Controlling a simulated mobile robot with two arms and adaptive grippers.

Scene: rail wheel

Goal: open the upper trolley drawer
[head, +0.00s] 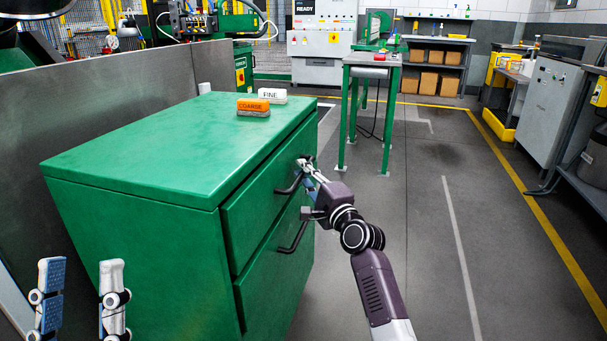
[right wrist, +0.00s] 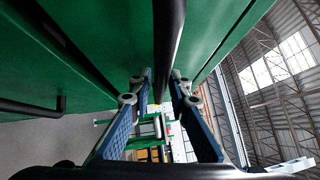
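The green trolley (head: 140,150) stands at left centre in the head view, with two drawers on its right-facing side. The upper drawer (head: 245,215) has a black bar handle (head: 289,186). My right gripper (head: 307,172) is at the far part of this handle. In the right wrist view, its two blue-padded fingers (right wrist: 162,82) lie on either side of the dark handle bar (right wrist: 168,40); they look open, and firm contact is not clear. My left gripper (head: 81,275) is open and empty at bottom left, in front of the trolley.
The lower drawer has its own black handle (head: 293,238). An orange COARSE block (head: 253,107) and a white FINE block (head: 272,96) lie on the trolley top. A grey partition (head: 100,105) stands behind it. A green-legged table (head: 372,60) is beyond. The floor at right is clear.

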